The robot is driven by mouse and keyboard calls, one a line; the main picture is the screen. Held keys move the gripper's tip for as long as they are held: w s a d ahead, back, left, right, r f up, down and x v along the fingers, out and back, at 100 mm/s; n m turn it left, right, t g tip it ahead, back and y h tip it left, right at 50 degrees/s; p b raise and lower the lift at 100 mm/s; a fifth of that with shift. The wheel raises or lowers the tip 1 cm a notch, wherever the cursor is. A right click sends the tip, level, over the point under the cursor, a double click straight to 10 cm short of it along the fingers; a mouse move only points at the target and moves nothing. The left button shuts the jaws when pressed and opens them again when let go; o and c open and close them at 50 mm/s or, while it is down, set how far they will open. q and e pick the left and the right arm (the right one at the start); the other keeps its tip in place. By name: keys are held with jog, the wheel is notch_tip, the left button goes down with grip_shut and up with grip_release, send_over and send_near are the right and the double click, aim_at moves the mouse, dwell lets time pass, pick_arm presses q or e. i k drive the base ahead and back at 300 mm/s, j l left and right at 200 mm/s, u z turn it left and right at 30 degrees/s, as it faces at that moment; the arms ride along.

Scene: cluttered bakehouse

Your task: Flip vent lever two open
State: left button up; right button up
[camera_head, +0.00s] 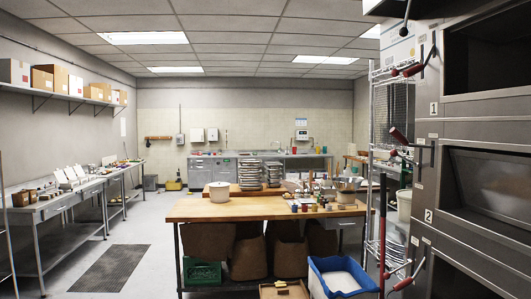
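A steel deck oven (460,130) fills the right edge, with plates marked 1 (434,108) and 2 (428,215). Several red-gripped levers stick out from its left side. The middle lever (398,135) is beside deck 2, above its number plate; its dark red grip slants up to the left. An upper lever (413,70) is beside deck 1, and a lower lever (402,283) is near the bottom. I cannot read a vent label or tell whether the middle lever stands open or closed. Neither of my grippers is in view.
A wire rack (371,110) stands close left of the levers. A wooden-topped table (240,208) with pots and jars is in the middle. A blue crate (318,283) sits on the floor before it. The left floor is open around a dark mat (110,268).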

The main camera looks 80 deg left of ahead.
aim_at(394, 153)
jog(key=u, duration=2.1)
jog(key=i+j+z, duration=0.1)
jog(key=i+j, duration=0.2)
jog(key=i, duration=0.3)
jog(key=i+j, duration=0.35)
jog(key=i, duration=0.3)
jog(key=i+j+z, duration=0.15)
jog(key=i+j, duration=0.2)
jog(key=i, duration=0.25)
jog(key=i+j+z, duration=0.1)
jog(key=i+j, duration=0.3)
jog(key=i, duration=0.2)
